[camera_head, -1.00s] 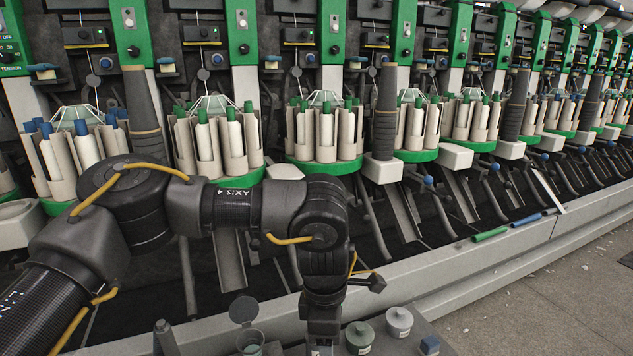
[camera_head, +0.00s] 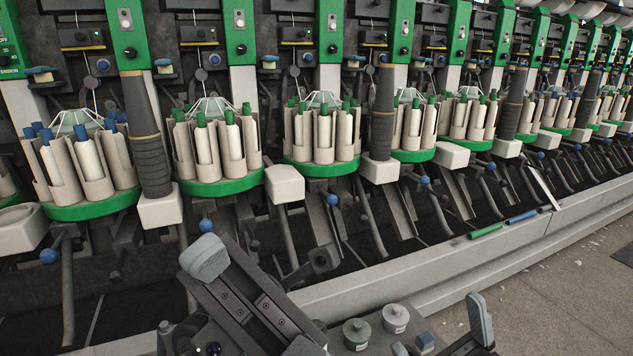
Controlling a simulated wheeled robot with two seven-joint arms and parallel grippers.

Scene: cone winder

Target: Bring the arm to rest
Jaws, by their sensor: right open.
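My right gripper (camera_head: 342,289) is at the bottom of the head view, close to the camera. Its two fingers stand wide apart with grey pads, one left of centre and one at the lower right. It is open, and nothing shows between the pads as held. The rest of that arm is cut off by the lower edge. The gripper appears in front of the winder's long pale front rail (camera_head: 345,291), and I see no contact with it. My left gripper is not in view.
The winder's row of green round bobbin magazines (camera_head: 210,186) fills the back. A green tube (camera_head: 485,231) and a blue tube (camera_head: 524,218) lie on the rail.

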